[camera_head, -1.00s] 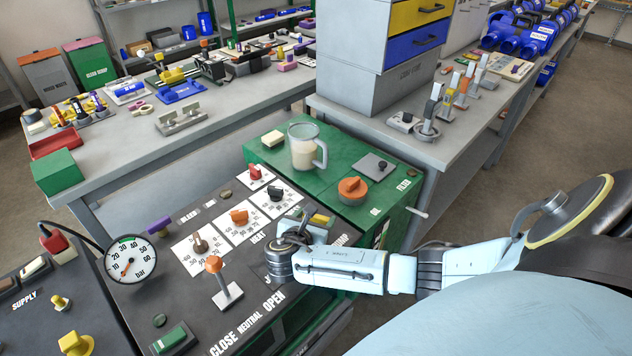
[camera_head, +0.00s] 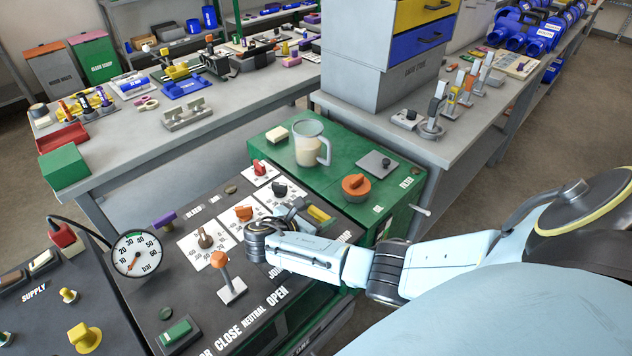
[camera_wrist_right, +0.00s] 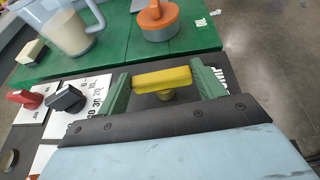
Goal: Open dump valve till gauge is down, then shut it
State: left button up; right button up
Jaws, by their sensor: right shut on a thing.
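The dump valve's yellow handle (camera_head: 319,214) stands at the right end of the dark control panel (camera_head: 190,285). In the right wrist view, the yellow handle (camera_wrist_right: 162,77) lies between the two green fingers of my right gripper (camera_wrist_right: 161,88), which is shut on its ends. In the head view my right gripper (camera_head: 298,214) reaches the handle from the left and partly hides it. The "DUMP" label is partly covered. The round pressure gauge (camera_head: 137,255), marked bar, is at the left; its needle points down and slightly left, near the scale's low end. My left gripper is out of view.
An orange-knobbed lever (camera_head: 221,262) stands close to my right wrist. Red, black and orange knobs sit behind on white dials. A clear jug (camera_head: 309,144) and an orange cap (camera_head: 355,185) stand on the green unit (camera_head: 280,165) just beyond the panel.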

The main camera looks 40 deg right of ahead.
jog(key=o, duration=1)
notch_tip(320, 180, up, 10)
jog(key=p, duration=0.3)
